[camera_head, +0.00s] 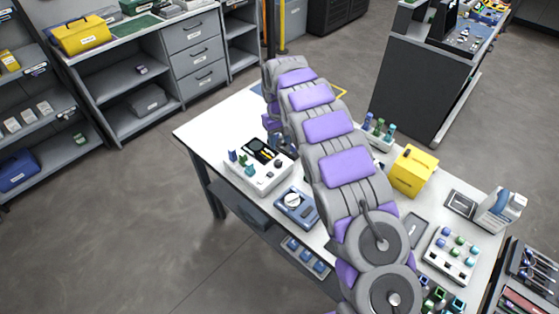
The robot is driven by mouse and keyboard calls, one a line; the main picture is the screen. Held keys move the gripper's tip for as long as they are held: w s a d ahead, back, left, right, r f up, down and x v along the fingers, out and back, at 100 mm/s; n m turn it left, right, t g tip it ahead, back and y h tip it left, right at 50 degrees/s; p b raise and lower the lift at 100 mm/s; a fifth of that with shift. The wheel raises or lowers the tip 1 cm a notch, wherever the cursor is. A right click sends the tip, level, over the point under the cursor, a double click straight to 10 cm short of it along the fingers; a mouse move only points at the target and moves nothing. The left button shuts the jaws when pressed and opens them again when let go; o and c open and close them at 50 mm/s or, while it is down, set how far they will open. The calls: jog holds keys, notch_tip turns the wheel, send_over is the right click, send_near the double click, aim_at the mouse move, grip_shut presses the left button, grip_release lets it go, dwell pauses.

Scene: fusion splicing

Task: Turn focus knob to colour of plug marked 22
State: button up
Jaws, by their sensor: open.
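My arm stretches across the white table, and my gripper (275,139) is at its far end, small and partly hidden by the arm, beside a white device (262,178) with a black top panel. It looks open, with nothing seen in it. Blue and green parts stand on the device's left side. A blue instrument (296,206) with a round pale dial lies in front of it. I cannot tell which part is the focus knob. A white block (453,256) at right holds several green, blue and pale plugs. Their markings are too small to read, so I cannot pick out 22.
A yellow box (412,171) stands right of my arm, near a rack of coloured bottles (379,132). A white-and-blue carton (501,208) stands at the right edge. The table's far-left corner (200,130) is clear. Shelves and drawers (194,53) stand behind.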

aim_at(278, 162)
jog(key=f, duration=0.3)
jog(key=f+b, duration=0.1)
jog(key=f, duration=0.2)
jog(key=a+f+b, duration=0.1)
jog(key=f, duration=0.2)
jog(key=shift+f, duration=0.35)
jog(key=shift+d+f, duration=0.35)
jog(key=shift+f, duration=0.25)
jog(key=shift+a, duration=0.2)
jog(key=shift+a, duration=0.15)
jog(key=shift+c, duration=0.7)
jog(key=c, duration=0.6)
